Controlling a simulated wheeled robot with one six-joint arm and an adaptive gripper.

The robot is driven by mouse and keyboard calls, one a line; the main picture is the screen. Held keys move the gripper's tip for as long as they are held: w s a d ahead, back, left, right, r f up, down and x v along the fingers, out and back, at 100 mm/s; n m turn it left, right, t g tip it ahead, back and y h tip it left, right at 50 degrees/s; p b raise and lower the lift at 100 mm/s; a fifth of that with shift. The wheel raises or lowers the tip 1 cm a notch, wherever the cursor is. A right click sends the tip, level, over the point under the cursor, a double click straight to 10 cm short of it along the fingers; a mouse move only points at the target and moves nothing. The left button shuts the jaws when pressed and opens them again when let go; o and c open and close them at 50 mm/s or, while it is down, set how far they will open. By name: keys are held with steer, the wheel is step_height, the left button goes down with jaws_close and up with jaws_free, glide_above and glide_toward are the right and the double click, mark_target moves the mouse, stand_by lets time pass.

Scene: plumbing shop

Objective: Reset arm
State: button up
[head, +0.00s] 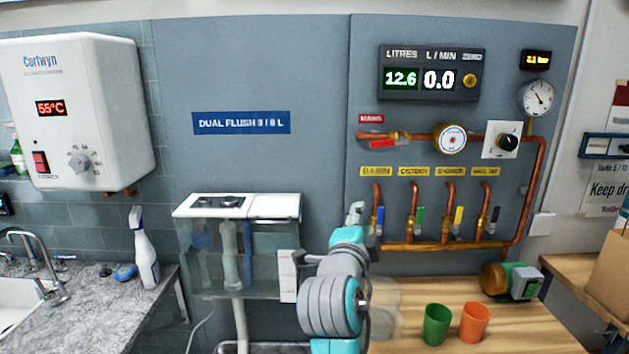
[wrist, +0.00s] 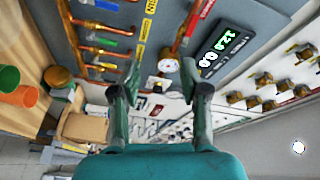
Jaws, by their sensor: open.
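My gripper (wrist: 160,95) is open in the wrist view, with its two dark fingers apart and nothing between them. The wrist picture is tilted, with the pipe panel running across its upper part. In the head view my teal and grey arm stands at the lower middle, in front of the cistern and the left end of the wooden bench (head: 540,338). The gripper's fingers are hard to make out in that view.
A green cup (head: 437,325) and an orange cup (head: 474,323) stand on the bench right of my arm. A brass pump (head: 497,279) is behind them. The clear cistern (head: 205,262) is left of my arm. Copper pipes with coloured valves (head: 445,247) line the panel.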

steer(key=s+d+f+n+y, duration=0.1)
steer(key=s+f+n, duration=0.2)
steer(key=f, duration=0.7)
steer(key=s+d+f+n+y, duration=0.2)
steer(key=s+f+n, duration=0.2)
steer(key=f, duration=0.5)
steer(key=s+d+f+n+g+y, duration=0.15)
steer(key=s+f+n, duration=0.35)
steer(key=s+f, duration=0.85)
steer(key=s+d+f+n+y, duration=0.1)
steer(key=s+d+f+n, duration=0.15)
steer(key=s, duration=0.65)
steer(key=s+d+f+n+y, duration=0.1)
steer(key=s+f, duration=0.2)
steer(key=s, duration=0.7)
steer(key=s+r+n, duration=0.1)
steer(key=s+r, duration=0.1)
steer(key=s, duration=0.6)
steer(key=s+d+r+n+g, duration=0.1)
steer(key=s+r, duration=0.1)
steer(key=s, duration=0.6)
steer(key=shift+d+h, duration=0.2)
steer(key=shift+h, duration=0.25)
